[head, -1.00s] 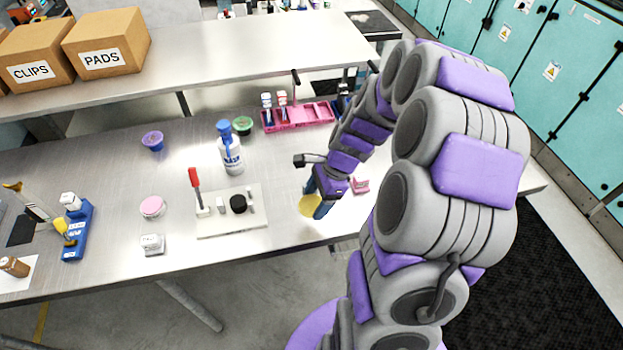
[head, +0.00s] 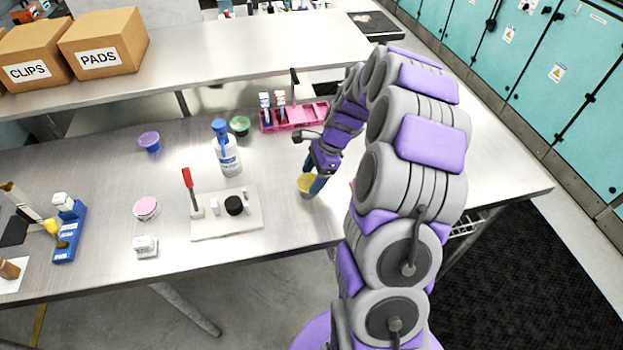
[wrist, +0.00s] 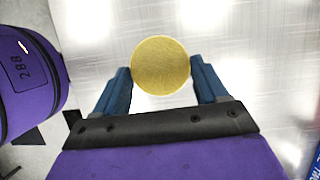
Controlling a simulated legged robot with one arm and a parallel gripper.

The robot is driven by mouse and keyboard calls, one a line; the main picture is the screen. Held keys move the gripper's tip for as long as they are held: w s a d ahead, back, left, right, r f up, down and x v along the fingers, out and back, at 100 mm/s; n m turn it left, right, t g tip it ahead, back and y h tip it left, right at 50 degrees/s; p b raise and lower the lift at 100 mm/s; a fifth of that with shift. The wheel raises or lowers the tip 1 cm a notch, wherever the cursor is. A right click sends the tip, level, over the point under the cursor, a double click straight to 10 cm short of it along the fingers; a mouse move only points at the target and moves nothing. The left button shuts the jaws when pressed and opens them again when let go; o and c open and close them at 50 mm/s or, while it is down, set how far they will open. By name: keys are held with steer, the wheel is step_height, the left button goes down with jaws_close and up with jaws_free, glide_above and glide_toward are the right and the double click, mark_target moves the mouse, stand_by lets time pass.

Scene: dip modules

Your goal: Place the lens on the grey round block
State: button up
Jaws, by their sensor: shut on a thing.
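My gripper (head: 310,185) is shut on a yellow round piece (wrist: 160,66), which sits between its two blue fingers in the wrist view. A dark grey, almost black round block (head: 234,205) sits on a pale flat board (head: 245,222), left of my gripper. Small white posts stand on either side of it.
A red-handled tool (head: 190,190) stands at the board's left edge. A white bottle with a blue cap (head: 228,158) stands behind the board. A pink tray (head: 300,117), a green-topped pot (head: 240,125) and a purple pot (head: 149,141) are further back. Bare table separates my gripper and board.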

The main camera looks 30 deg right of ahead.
steer(key=shift+d+f, duration=0.3)
steer(key=shift+f, duration=0.1)
steer(key=shift+d, duration=0.15)
steer(key=shift+a, duration=0.4)
steer(key=o, duration=0.8)
steer(key=shift+a+r, duration=0.1)
steer(key=shift+a, duration=0.4)
steer(key=shift+o, duration=1.1)
steer(key=shift+d, duration=0.65)
steer(key=shift+d+r, duration=0.15)
steer(key=shift+r, duration=0.35)
steer(key=p+v, duration=0.3)
steer(key=v, duration=0.8)
steer(key=s+a+r+n+g+h, duration=0.1)
steer(key=s+a+r+n, duration=0.4)
steer(key=a, duration=0.3)
steer(key=s+a+r+n+g+h, duration=0.1)
steer(key=s+a+r+n, duration=0.1)
steer(key=s+a+n, duration=0.45)
steer(key=s+a+n+h, duration=0.1)
steer(key=s+a+n, duration=0.2)
steer(key=s, duration=0.6)
steer(key=s+a+n+h, duration=0.1)
steer(key=s+a+n, duration=0.2)
steer(key=s+n, duration=0.3)
steer(key=s, duration=0.4)
steer(key=shift+s+g, duration=0.3)
steer(key=shift+g, duration=0.1)
